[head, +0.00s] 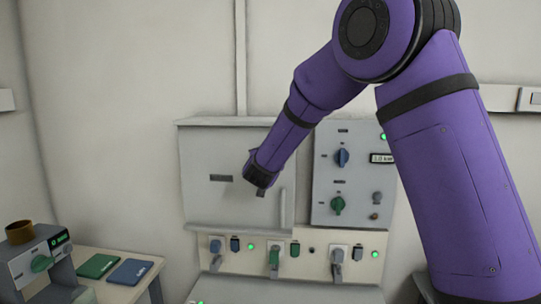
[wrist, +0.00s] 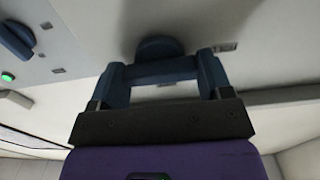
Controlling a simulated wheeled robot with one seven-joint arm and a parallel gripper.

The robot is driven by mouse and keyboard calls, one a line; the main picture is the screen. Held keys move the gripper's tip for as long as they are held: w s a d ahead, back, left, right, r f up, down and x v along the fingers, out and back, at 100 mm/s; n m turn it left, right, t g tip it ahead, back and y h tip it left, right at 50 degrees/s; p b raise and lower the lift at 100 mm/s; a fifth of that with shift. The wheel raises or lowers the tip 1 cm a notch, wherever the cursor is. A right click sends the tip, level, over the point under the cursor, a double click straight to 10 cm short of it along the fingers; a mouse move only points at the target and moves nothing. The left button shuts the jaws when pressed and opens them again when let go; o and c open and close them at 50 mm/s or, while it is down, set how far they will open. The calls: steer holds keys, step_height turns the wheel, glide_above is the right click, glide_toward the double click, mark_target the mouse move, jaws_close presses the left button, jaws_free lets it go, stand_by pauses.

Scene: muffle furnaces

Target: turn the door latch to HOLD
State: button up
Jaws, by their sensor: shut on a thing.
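The grey furnace door (head: 225,165) is closed flat in the cabinet on the back wall. My gripper (head: 262,190) reaches its lower right part in the head view and covers the latch there. In the wrist view a dark blue rounded latch knob (wrist: 158,47) shows just beyond my fingertips (wrist: 160,72). I cannot tell which position the latch points to.
Right of the door is a control panel (head: 325,215) with a blue knob (head: 342,157), a green knob (head: 338,205) and a small display (head: 382,158). Below runs a strip with several switches and green lights. A side table (head: 95,262) at left holds green and blue pads.

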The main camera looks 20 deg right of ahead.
stand_by(0.4)
steer(key=o, duration=0.9)
steer(key=v, duration=1)
steer(key=shift+s+a, duration=0.1)
steer(key=shift+s, duration=0.3)
